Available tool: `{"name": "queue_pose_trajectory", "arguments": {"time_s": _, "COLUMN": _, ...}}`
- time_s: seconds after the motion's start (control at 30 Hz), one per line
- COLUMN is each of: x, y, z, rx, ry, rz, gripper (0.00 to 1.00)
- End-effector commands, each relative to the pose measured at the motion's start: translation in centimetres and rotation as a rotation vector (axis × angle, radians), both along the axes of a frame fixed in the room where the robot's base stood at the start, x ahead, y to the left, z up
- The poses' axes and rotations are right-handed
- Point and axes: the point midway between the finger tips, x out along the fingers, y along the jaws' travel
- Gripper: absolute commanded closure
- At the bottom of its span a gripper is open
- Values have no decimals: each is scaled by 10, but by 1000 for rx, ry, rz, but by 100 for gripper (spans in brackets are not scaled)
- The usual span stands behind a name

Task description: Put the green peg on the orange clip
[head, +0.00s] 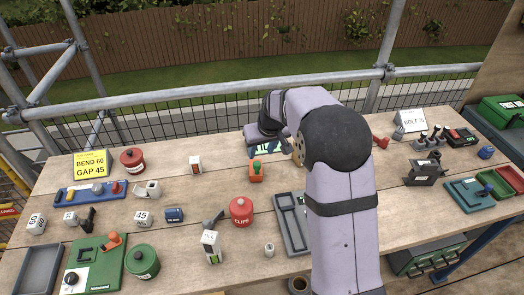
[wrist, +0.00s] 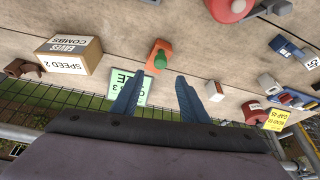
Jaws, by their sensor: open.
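The orange clip (head: 256,177) sits on the wooden table left of my arm in the head view. The green peg (head: 256,166) shows upright at the clip, seemingly on it. In the wrist view the orange clip (wrist: 163,46) and green peg (wrist: 160,61) appear together, with the peg overlapping the clip's lower end. My gripper (wrist: 157,88) is open and empty. Its two fingers point towards the clip and peg, which lie beyond the fingertips, apart from them.
A green card (wrist: 128,94) is partly behind the left finger in the wrist view. A cardboard box (wrist: 68,55) stands to its left, and a small white block (wrist: 214,91) is right of the fingers. A red pot (head: 241,210) and grey tray (head: 287,222) are nearer in the head view.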

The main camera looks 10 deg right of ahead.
Motion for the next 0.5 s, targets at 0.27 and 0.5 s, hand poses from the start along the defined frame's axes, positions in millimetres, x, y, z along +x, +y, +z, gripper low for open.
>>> {"name": "queue_pose_trajectory", "arguments": {"time_s": 0.27, "x": -4, "y": -1, "z": 8, "rx": 0, "ry": 0, "rz": -1, "gripper": 59}}
{"name": "queue_pose_trajectory", "arguments": {"time_s": 0.5, "x": -15, "y": -1, "z": 8, "rx": 0, "ry": 15, "rz": -6, "gripper": 59}}
